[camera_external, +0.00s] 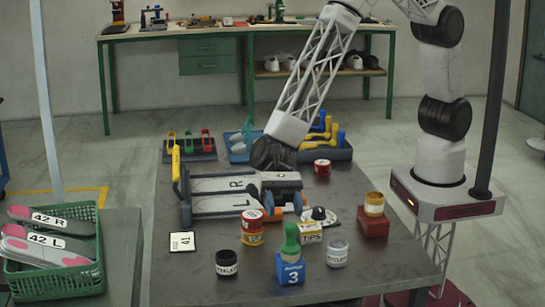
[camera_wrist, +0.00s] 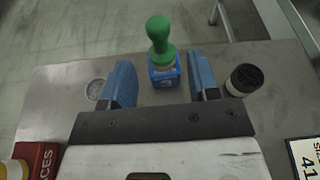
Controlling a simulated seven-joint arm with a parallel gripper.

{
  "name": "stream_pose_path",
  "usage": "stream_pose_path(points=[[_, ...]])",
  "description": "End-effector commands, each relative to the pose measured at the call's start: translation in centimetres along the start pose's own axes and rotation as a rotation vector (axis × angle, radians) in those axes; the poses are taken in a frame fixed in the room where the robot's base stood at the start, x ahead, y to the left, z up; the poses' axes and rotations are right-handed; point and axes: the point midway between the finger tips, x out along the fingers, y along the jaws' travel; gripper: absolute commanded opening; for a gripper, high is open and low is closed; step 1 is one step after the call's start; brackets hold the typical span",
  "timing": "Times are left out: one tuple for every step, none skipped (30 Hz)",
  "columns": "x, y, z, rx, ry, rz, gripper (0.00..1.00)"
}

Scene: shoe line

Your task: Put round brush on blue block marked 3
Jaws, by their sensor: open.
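The round brush (camera_external: 290,240) has a green knobbed handle and stands upright on top of the blue block marked 3 (camera_external: 291,273), near the table's front edge. In the wrist view, the brush (camera_wrist: 160,36) and the blue block (camera_wrist: 163,76) show just beyond my fingertips. My gripper (camera_wrist: 161,65) is open, with its two blue fingers spread left and right, empty between them. In the external view my gripper (camera_external: 284,208) is behind the brush, low over the table, apart from it.
A black-lidded jar (camera_external: 227,262) and a grey-lidded jar (camera_external: 337,253) flank the block. Stacked red and yellow tins (camera_external: 252,227) and a TIPS box (camera_external: 310,233) stand behind it. A size 41 card (camera_external: 184,242) lies left. The front right table corner is clear.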

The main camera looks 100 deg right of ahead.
Motion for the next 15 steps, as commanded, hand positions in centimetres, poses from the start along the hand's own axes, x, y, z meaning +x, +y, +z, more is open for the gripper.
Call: stream_pose_path(points=[[-0.6,0.0,0.0,0.0,0.0,-0.001,0.55],[-0.9,0.0,0.0,0.0,0.0,0.0,0.55],[-1.2,0.0,0.0,0.0,0.0,0.0,0.55],[-1.5,0.0,0.0,0.001,0.0,0.0,0.55],[-1.7,0.0,0.0,0.001,0.0,0.0,0.55],[-1.9,0.0,-0.1,0.001,0.0,0.0,0.55],[-2.0,0.0,-0.1,0.001,0.0,0.0,0.55],[-2.1,0.0,-0.1,0.001,0.0,0.0,0.55],[-2.2,0.0,-0.1,0.001,0.0,0.0,0.55],[-2.2,0.0,-0.1,0.001,0.0,0.0,0.55],[-2.3,0.0,-0.1,0.001,0.0,0.0,0.55],[-2.3,0.0,-0.1,0.001,0.0,0.0,0.55],[-2.3,0.1,-0.1,0.001,0.0,0.001,0.55],[-2.3,0.1,-0.1,0.001,0.0,0.001,0.55],[-2.3,0.1,-0.1,0.001,0.0,0.001,0.55]])
